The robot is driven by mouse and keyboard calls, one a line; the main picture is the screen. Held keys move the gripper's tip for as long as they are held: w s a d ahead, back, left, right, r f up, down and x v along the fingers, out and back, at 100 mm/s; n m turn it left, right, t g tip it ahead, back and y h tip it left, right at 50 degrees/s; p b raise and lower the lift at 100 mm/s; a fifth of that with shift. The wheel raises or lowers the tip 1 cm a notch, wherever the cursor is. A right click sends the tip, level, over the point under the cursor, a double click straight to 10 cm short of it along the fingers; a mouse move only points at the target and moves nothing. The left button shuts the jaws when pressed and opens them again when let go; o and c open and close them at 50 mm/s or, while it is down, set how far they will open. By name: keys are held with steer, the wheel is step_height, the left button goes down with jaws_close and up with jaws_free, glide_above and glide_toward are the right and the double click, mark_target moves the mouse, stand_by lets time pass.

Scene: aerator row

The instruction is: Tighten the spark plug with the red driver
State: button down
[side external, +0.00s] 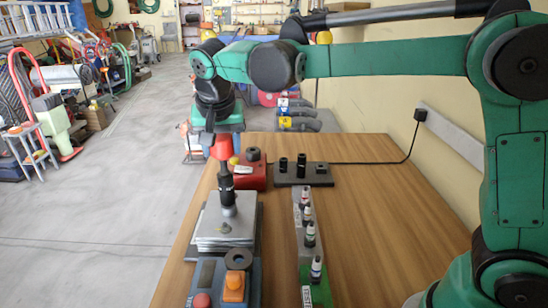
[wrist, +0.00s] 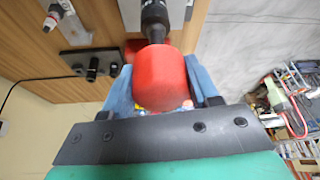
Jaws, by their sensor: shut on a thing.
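My gripper (side external: 220,133) is shut on the red handle of the red driver (side external: 221,148), which hangs upright with its dark shaft pointing down. In the wrist view, the red driver (wrist: 160,78) sits between my gripper's blue fingers. The driver's lower end meets a grey socket-like piece (side external: 229,200) above a stacked metal block (side external: 222,238). I cannot tell whether a spark plug is under it, or whether the tip is seated. Several small plug-like parts (side external: 309,236) stand upright in a grey rail to the right.
A blue box (side external: 210,285) with an orange button (side external: 235,284) stands in front of the block. Behind are a red box (side external: 250,177) and a dark tray (side external: 303,180) with black sockets. The wooden table (side external: 390,225) is clear at right.

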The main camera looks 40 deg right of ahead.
steer(key=shift+m, duration=0.4)
steer(key=m+g+h, duration=0.1)
steer(key=m, duration=0.2)
steer(key=m+g, duration=0.1)
steer(key=m, duration=0.3)
steer(key=shift+m+g+h, duration=0.4)
steer(key=shift+n, duration=0.4)
steer(key=c, duration=0.8)
jaws_free()
jaws_close()
